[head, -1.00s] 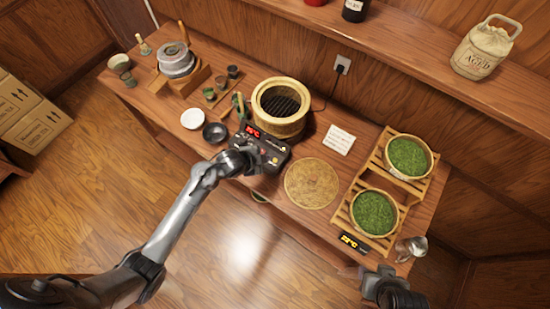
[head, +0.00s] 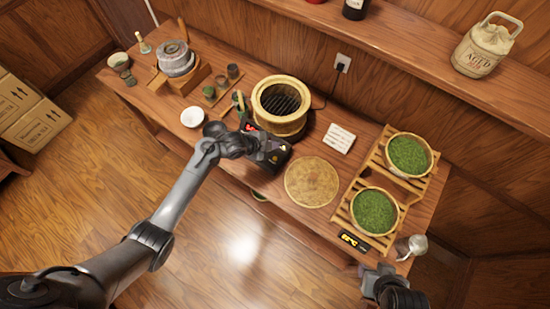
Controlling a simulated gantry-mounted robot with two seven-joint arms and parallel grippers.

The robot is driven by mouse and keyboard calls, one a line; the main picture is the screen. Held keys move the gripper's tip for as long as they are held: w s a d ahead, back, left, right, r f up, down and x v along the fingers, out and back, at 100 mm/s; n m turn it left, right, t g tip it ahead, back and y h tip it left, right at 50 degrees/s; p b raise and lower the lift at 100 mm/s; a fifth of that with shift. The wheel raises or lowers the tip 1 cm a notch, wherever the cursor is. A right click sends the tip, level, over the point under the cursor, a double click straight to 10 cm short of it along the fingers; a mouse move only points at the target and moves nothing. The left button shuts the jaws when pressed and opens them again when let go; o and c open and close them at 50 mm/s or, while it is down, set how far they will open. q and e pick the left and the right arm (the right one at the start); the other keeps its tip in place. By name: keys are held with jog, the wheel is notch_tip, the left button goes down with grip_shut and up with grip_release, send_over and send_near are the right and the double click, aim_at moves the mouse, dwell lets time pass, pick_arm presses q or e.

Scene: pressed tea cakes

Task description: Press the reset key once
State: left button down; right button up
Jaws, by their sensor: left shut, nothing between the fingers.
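A black control box (head: 276,166) stands at the front of the table, before the round bamboo roaster. A red lit display (head: 249,127) shows at its left end, mostly covered by my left arm. My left gripper (head: 268,149) is shut and empty, over the box's top face. Small pale or yellowish marks show on the box beside it. I cannot tell which mark is the reset key, or whether the fingertips touch the box. My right gripper (head: 371,277) hangs at the lower right, off the table's front edge; its jaws are too unclear to read.
The bamboo roaster (head: 283,101) stands close behind the box. A round woven mat (head: 312,183) lies to its right. A white bowl (head: 193,117) is at left.

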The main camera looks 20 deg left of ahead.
pick_arm(q)
jog(key=b, duration=0.6)
send_over(275, 159)
jog(key=f, duration=0.7)
jog(key=shift+s+a, duration=0.3)
jog(key=shift+s, duration=0.1)
jog(key=shift+f+b, duration=0.85)
jog(key=shift+f, duration=0.05)
dwell(0.4)
jog(key=shift+f, duration=0.4)
jog(key=shift+f+b, duration=0.35)
jog(key=shift+b, duration=0.2)
dwell(0.4)
jog(key=shift+r, duration=0.1)
jog(key=shift+r+p, duration=0.7)
jog(key=shift+p, duration=0.15)
